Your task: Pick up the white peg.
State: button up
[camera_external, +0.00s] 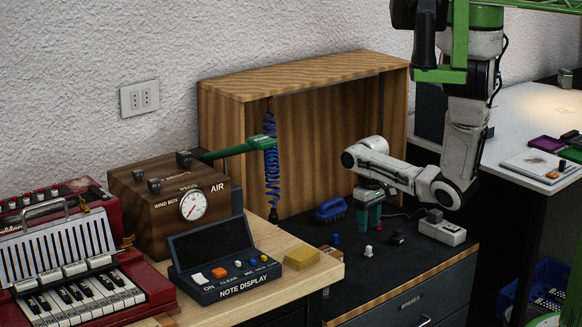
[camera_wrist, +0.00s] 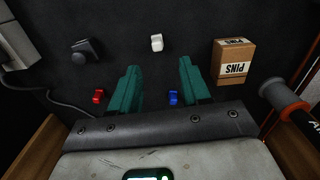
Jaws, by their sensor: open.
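The white peg (camera_wrist: 157,42) stands on the dark bench surface in the wrist view, just beyond the fingertips and roughly centred between them. In the external view, the white peg (camera_external: 368,252) is on the dark surface in front of my gripper. My gripper (camera_wrist: 159,65) has two green fingers spread apart with nothing held between them. In the external view, my gripper (camera_external: 369,222) points down over the bench, apart from the white peg. Its exact height above the surface is hard to tell.
Nearby are a blue peg (camera_wrist: 173,97), a red peg (camera_wrist: 98,96), a black knob-like part (camera_wrist: 85,50) and a PINS box (camera_wrist: 234,60). A white socket block (camera_external: 442,228) with a cable and a blue brush (camera_external: 331,209) flank the gripper. A wooden hutch (camera_external: 300,150) stands behind.

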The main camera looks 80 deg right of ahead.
aim_at(370, 247)
jog(key=f, duration=0.2)
jog(key=f+b, duration=0.1)
jog(key=f, duration=0.1)
jog(key=s+f, duration=0.1)
jog(key=f, duration=0.2)
jog(key=shift+a+f+b, duration=0.1)
jog(key=shift+b, duration=0.2)
grip_shut()
